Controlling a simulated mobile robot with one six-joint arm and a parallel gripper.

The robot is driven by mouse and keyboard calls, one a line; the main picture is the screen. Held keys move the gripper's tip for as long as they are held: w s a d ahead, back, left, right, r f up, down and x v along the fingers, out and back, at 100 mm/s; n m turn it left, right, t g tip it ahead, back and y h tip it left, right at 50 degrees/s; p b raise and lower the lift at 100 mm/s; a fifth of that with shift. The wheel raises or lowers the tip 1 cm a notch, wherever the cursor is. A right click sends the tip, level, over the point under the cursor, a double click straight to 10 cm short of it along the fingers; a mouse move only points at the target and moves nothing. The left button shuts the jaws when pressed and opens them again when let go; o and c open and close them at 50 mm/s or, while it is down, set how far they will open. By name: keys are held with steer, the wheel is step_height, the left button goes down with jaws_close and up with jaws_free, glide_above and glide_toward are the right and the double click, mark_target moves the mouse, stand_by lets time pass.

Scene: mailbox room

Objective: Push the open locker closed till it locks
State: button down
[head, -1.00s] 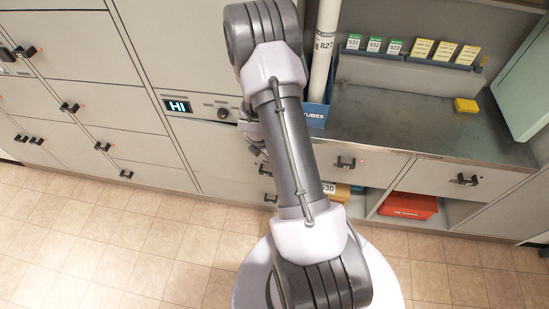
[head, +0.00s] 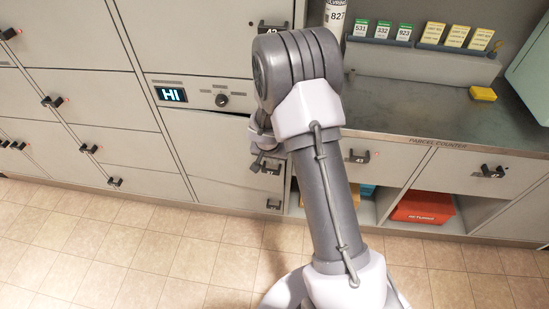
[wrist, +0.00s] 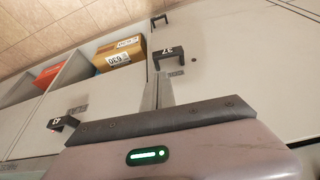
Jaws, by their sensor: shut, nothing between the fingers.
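A grey locker door (head: 215,143) sits below the lit display panel, its top edge slanting slightly against the frame above. I cannot tell for sure how far it stands open. Its black handle (head: 272,167), marked 37, is at its right side and also shows in the wrist view (wrist: 169,57). My gripper (head: 256,166) is in front of this door, close to the handle and partly hidden by my arm. In the wrist view my gripper (wrist: 157,90) is shut and empty, its fingers pointing at the door face just beside the handle. Contact is not clear.
A display reading HI (head: 171,94) and a dark knob (head: 222,100) are above the door. The parcel counter (head: 420,115) is to the right, with a red bin (head: 423,207) in the shelf below. A brown box (wrist: 119,54) shows in the wrist view. The tiled floor (head: 130,245) is clear.

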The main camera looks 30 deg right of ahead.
steer(key=w+d+f, duration=0.1)
steer(key=w, duration=0.1)
steer(key=w+d+f, duration=0.1)
steer(key=d, duration=0.1)
steer(key=shift+w+d+f, duration=0.15)
steer(key=shift+w+f, duration=0.15)
steer(key=shift+w, duration=0.1)
